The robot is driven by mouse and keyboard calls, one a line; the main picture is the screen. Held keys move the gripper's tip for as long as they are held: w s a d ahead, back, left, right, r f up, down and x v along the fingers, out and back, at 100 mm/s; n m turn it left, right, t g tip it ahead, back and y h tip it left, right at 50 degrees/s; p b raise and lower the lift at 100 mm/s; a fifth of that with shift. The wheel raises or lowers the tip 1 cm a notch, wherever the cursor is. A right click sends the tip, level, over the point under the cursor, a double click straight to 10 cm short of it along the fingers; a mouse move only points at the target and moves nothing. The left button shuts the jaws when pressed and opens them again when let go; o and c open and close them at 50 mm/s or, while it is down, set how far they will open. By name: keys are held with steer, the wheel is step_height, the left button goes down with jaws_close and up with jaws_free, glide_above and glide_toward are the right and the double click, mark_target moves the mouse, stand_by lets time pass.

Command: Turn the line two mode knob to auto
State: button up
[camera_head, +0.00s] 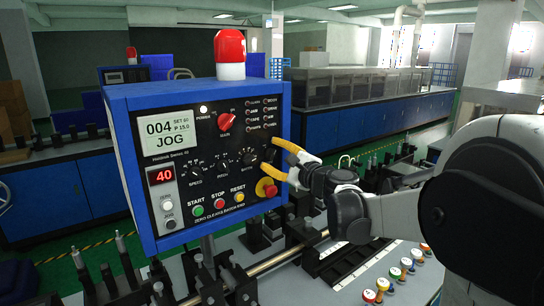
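A small black knob (268,155) is at the panel's right edge. I cannot read a line two mode label. My gripper (272,159) is open, its yellow fingers above and below this small knob. Whether they touch it is unclear.
A red emergency button (266,188) lies just below the lower finger. Start, stop and reset buttons (219,204) line the lower panel. A red beacon (230,54) tops the box. Rods and fittings (272,262) crowd the bench below, with several coloured pieces (383,284) at lower right.

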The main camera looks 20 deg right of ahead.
jaws_close()
steer(key=shift+n, duration=0.3)
steer(key=n+p, duration=0.1)
steer(key=n, duration=0.4)
steer(key=shift+n, duration=0.3)
steer(key=n, duration=0.5)
steer(key=shift+n+p, duration=0.3)
steer(key=shift+p, duration=0.05)
steer(key=shift+o, duration=0.8)
jaws_free()
steer(key=shift+f, duration=0.1)
